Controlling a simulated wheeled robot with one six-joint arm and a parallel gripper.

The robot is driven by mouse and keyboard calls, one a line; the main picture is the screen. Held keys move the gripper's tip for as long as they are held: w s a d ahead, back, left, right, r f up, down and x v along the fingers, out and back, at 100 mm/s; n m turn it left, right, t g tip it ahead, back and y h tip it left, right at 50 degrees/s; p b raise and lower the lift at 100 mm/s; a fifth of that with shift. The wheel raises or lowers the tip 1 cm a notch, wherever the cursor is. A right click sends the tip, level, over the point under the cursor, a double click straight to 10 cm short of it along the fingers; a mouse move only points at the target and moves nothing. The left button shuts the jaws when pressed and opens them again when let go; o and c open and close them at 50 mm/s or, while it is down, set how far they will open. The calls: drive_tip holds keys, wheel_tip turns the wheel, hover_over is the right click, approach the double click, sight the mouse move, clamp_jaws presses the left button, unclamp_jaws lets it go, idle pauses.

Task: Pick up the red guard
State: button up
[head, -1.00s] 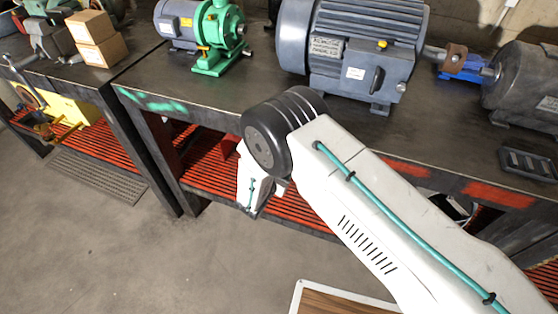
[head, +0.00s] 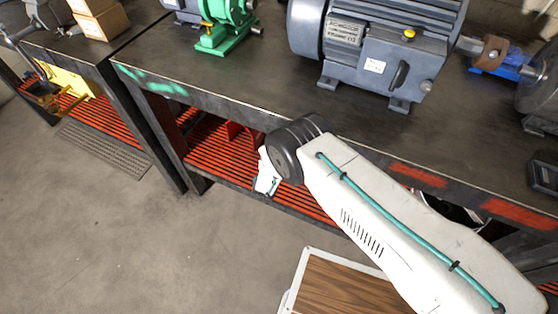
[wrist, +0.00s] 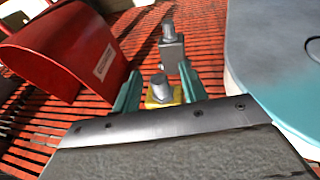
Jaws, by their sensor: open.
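The red guard (wrist: 75,52) is a curved red shell with a white label, at the upper left of the wrist view. It rests on the red slatted lower shelf. In the head view a red shape under the bench (head: 234,131), beside my wrist, looks like the same guard. My gripper (wrist: 158,82) is open, its two teal fingers pointing at the shelf. The guard is to the left of the left finger, apart from it and not between the fingers. In the head view the fingertips are hard to make out.
A yellow-based part with a grey cylinder (wrist: 161,90) shows between the fingers. A grey block with a cylinder (wrist: 173,52) stands beyond. A large pale grey and teal rounded surface (wrist: 275,70) fills the right. The bench top (head: 250,90) overhangs the shelf.

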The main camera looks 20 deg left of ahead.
drive_tip(key=shift+w, duration=0.3)
clamp_jaws()
drive_tip(key=shift+a, duration=0.1)
idle(1.1)
